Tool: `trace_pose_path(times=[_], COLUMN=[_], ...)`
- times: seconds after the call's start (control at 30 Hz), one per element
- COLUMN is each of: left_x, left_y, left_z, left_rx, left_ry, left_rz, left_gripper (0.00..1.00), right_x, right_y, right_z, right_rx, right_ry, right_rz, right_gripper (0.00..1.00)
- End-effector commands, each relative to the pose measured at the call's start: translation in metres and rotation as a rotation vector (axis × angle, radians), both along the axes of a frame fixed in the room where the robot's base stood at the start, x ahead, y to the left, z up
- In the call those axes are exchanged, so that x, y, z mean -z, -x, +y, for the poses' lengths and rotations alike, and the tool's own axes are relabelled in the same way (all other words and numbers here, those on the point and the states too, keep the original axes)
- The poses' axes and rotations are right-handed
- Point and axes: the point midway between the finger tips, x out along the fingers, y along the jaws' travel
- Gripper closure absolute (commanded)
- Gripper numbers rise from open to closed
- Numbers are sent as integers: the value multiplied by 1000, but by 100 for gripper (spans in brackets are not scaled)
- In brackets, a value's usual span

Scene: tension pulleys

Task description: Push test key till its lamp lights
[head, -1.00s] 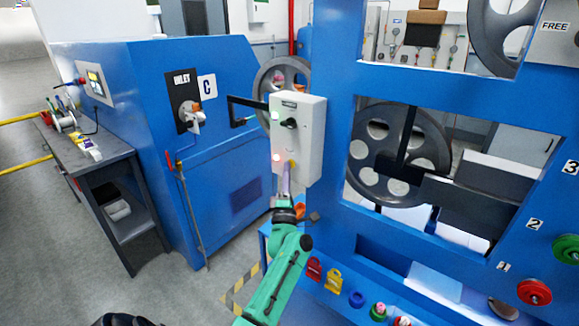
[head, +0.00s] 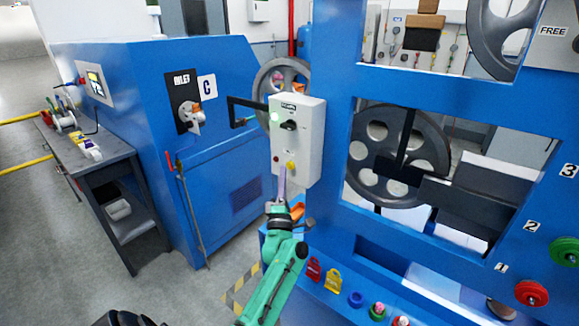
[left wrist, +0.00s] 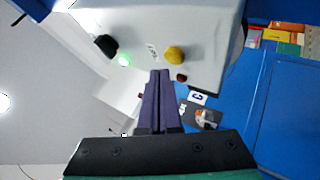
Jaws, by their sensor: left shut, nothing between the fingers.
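A pale grey control box (head: 310,140) stands out from the blue frame in the head view. It carries a lit green lamp (head: 275,117), a black knob (head: 289,125), a yellow button (head: 290,165) and a small dark red lamp (head: 277,158). In the left wrist view the yellow button (left wrist: 174,54), lit green lamp (left wrist: 123,60) and dark red lamp (left wrist: 181,77) show too. The box labels are too small to read. My left gripper (head: 283,172) is shut and empty, its tips just below the yellow button and apparently apart from it. My right gripper is not in view.
A blue cabinet (head: 225,150) with a C sign stands left of the box. A blue frame with a spoked wheel (head: 370,175) stands to the right. Padlocks and knobs lie on the blue ledge (head: 345,309) below. A grey workbench (head: 120,180) stands far left.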

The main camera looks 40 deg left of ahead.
Motion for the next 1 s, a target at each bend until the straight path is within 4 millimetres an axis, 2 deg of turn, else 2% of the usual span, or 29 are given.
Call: trace_pose_path(times=[0.2, 0.47, 1.0], left_x=[-2, -1, 0], left_y=[22, 46, 47], left_z=[0, -1, -1], left_rx=[-2, -1, 0], left_ry=[0, -1, 0], left_rz=[2, 2, 0], left_gripper=[100, 100, 100], right_x=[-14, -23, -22], right_y=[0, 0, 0], right_z=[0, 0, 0], right_rx=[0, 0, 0], right_ry=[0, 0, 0], right_rz=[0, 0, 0], right_gripper=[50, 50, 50])
